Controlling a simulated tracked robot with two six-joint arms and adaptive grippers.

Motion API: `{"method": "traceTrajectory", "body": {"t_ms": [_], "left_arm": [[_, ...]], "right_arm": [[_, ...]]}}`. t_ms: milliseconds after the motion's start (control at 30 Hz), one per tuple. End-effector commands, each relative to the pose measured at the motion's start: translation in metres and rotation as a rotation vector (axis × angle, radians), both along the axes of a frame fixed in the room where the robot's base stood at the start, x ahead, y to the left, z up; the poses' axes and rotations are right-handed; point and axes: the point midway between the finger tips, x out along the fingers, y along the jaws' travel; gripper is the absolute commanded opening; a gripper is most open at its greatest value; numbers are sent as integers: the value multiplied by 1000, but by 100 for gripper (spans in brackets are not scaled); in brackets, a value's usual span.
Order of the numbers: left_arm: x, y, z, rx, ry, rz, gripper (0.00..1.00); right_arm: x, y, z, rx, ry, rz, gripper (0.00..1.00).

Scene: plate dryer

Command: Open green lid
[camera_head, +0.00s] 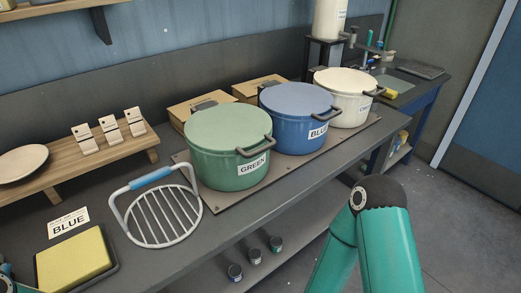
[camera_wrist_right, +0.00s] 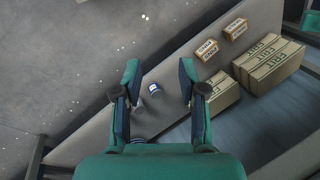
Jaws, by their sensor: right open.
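The green pot (camera_head: 215,168) stands on the counter with its round green lid (camera_head: 228,128) lying flat on top, closed. A dark handle (camera_head: 254,147) sits at the pot's front right rim, above a label reading GREEN. My right arm shows at the lower right of the head view, apart from the pot, with its gripper out of that frame. In the right wrist view my right gripper (camera_wrist_right: 159,84) has its two fingers spread and empty, above the lower shelf. My left gripper is not in view; only a sliver of my arm shows at the lower left corner.
A blue pot (camera_head: 290,130) and a white pot (camera_head: 350,105) stand right of the green one on a board. A metal rack (camera_head: 160,218), a yellow sponge (camera_head: 72,262) and a BLUE card (camera_head: 69,222) lie left. Boxes (camera_wrist_right: 270,60) and small jars (camera_wrist_right: 155,89) are on the lower shelf.

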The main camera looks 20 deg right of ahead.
Motion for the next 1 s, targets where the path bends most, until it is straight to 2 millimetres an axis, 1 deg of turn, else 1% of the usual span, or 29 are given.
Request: {"method": "traceTrajectory", "body": {"t_ms": [67, 167, 267, 367, 400, 500, 600, 667, 700, 800, 867, 900, 967, 1000], "left_arm": [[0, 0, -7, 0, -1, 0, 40], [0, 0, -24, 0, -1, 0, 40], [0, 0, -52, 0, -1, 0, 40], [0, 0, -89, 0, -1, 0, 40], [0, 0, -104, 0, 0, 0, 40], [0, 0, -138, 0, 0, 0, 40], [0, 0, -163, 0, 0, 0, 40], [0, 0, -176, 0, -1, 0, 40], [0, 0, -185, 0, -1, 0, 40], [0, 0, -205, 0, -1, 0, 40], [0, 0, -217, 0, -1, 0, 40], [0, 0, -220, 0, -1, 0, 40], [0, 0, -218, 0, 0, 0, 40], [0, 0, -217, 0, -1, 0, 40]], "right_arm": [[0, 0, -7, 0, 0, 0, 41], [0, 0, -24, 0, 0, -1, 41], [0, 0, -52, 0, 1, -2, 41], [0, 0, -88, 0, 0, -4, 41], [0, 0, -104, 0, 1, -7, 41], [1, 0, -138, -1, 0, -18, 41], [4, -1, -163, -1, 0, -43, 41], [6, -2, -176, -3, -3, -65, 41], [8, -8, -184, -5, -5, -86, 41], [19, -14, -201, -10, -21, -170, 41], [36, -19, -208, -13, -51, -269, 41], [54, -25, -202, -14, -90, -366, 41], [83, -34, -183, -4, -160, -506, 41], [104, -41, -166, 10, -217, -601, 41]]}}
